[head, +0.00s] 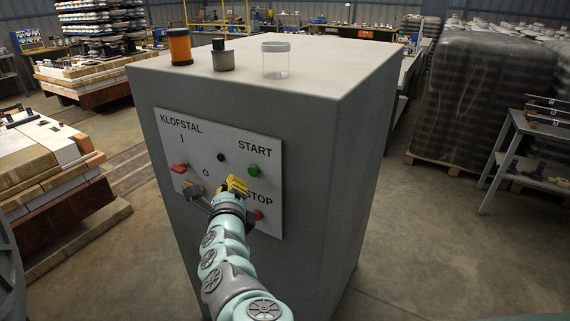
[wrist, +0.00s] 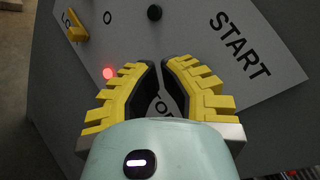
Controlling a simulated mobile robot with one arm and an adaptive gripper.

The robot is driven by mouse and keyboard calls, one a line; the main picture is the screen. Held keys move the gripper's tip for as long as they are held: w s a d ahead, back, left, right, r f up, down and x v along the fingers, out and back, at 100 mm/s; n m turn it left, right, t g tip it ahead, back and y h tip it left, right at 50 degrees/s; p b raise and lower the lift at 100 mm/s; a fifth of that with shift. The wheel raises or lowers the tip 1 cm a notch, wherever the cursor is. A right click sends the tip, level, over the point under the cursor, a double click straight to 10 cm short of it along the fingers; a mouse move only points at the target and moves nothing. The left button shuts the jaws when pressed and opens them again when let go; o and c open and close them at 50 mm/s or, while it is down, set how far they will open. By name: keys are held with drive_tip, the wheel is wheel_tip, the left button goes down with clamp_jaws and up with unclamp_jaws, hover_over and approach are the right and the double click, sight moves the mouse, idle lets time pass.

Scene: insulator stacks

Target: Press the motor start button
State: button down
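The green start button (head: 254,170) is on the white panel (head: 271,158) of a grey cabinet, under the word START. My gripper (head: 235,184) is in front of the panel, left of and slightly below the green button in the head view; I cannot tell the distance to the panel. In the wrist view my gripper (wrist: 159,64) shows yellow ridged fingers bowed inward. A narrow gap is between the tips, with nothing held. The word START (wrist: 240,45) shows right of the fingers; the green button does not show there.
A red stop button (head: 257,214), a black button (head: 221,157) and a red switch (head: 180,168) share the panel. An orange spool (head: 180,47), a dark-capped container (head: 222,57) and a clear jar (head: 276,61) stand on the cabinet (head: 320,150).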

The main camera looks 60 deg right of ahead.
drive_tip(key=shift+s+a+p, duration=0.1)
drive_tip(key=shift+a+p, duration=0.35)
drive_tip(key=shift+a, duration=0.7)
